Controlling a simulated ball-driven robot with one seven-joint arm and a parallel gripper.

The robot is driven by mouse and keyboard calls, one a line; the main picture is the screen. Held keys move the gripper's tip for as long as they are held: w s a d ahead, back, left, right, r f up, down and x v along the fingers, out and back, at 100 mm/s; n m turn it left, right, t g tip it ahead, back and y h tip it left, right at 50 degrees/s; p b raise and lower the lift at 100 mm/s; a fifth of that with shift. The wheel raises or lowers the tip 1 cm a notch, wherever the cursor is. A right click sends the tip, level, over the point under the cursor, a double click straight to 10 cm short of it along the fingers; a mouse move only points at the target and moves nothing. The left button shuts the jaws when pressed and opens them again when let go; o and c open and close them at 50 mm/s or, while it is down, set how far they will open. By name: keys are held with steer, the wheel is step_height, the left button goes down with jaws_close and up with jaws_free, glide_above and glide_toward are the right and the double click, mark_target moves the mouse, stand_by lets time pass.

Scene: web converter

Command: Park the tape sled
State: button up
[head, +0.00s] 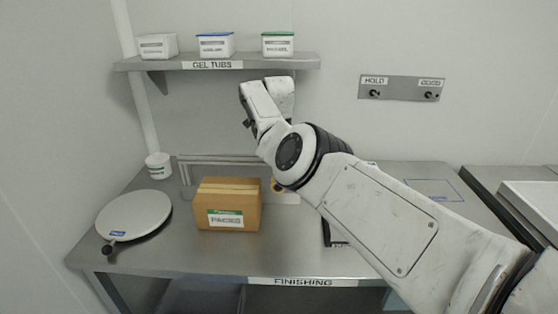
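My arm reaches in from the lower right, and its wrist end, with my gripper (248,122), is raised above the bench in front of the back wall. The fingers are too small and turned away to tell whether they are open or shut. A small orange-brown rounded part (276,185), possibly of the tape sled, shows right of the carton, partly hidden by my arm. A blue rectangular outline (433,189) is marked on the bench at the right. I cannot make out the whole tape sled.
A round turntable (133,215) and a white tub (158,166) are at left. The GEL TUBS shelf (300,62) overhangs the back. A dark-edged item (328,234) is partly behind my arm.

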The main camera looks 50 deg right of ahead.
steer(key=shift+s+d, duration=0.15)
steer(key=shift+s, duration=0.05)
steer(key=o, duration=1.5)
steer(key=shift+s+d, duration=0.1)
steer(key=shift+r, duration=0.1)
step_height(320, 180, up, 11)
steer(key=b, duration=0.1)
steer(key=shift+b, duration=0.4)
steer(key=shift+f, duration=0.2)
